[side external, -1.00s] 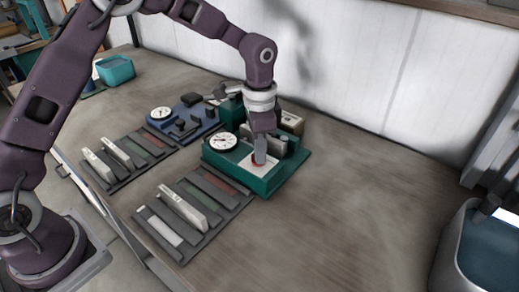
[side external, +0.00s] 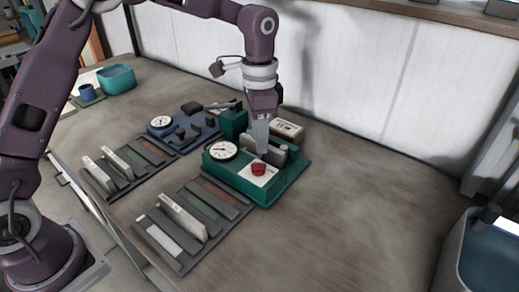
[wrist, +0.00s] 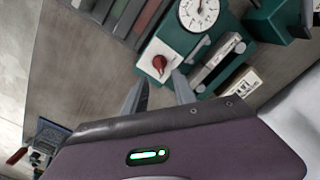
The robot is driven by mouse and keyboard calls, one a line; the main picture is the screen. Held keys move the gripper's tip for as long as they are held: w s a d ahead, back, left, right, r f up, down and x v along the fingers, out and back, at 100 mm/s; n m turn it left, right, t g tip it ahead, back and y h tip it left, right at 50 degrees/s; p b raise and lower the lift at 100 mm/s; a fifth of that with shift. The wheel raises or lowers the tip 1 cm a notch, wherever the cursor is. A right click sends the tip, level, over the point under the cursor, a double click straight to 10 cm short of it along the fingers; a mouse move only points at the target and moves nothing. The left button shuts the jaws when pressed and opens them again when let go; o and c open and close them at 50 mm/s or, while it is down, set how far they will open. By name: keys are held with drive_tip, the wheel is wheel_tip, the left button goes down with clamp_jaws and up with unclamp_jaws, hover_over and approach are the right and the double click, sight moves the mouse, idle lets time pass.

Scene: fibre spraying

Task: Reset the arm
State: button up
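My gripper (side external: 262,150) points down above the green machine (side external: 288,188), just behind its red knob. In the wrist view, the two fingers of my gripper (wrist: 160,86) stand apart with nothing between them. The red knob (side external: 259,169) sits on a white plate on the green machine and is free of the fingers. The red knob (wrist: 159,64) also shows just beyond the fingertips in the wrist view. A round white dial (side external: 222,150) is on the machine beside the knob.
A blue machine with a dial (side external: 161,123) stands behind at left. Two dark slotted racks (side external: 180,255) (side external: 112,187) hold pale and coloured strips. A beige box (side external: 289,129) is behind the green machine. A teal bin (side external: 117,79) is far left. The table at right is clear.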

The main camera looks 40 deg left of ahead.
drive_tip(key=shift+r, duration=0.15)
drive_tip(key=s+a+r+n+t, duration=0.2)
drive_tip(key=s+a+r, duration=0.1)
drive_tip(key=s+r, duration=0.4)
drive_tip(key=s+a+r+n+t, duration=0.1)
drive_tip(key=s+a+r+n, duration=0.1)
drive_tip(key=s+r, duration=0.55)
drive_tip(key=s+a+f+n+t, duration=0.2)
drive_tip(key=s+f+n, duration=0.2)
drive_tip(key=s, duration=1)
drive_tip(key=shift+s+t, duration=0.3)
drive_tip(key=shift+s, duration=0.1)
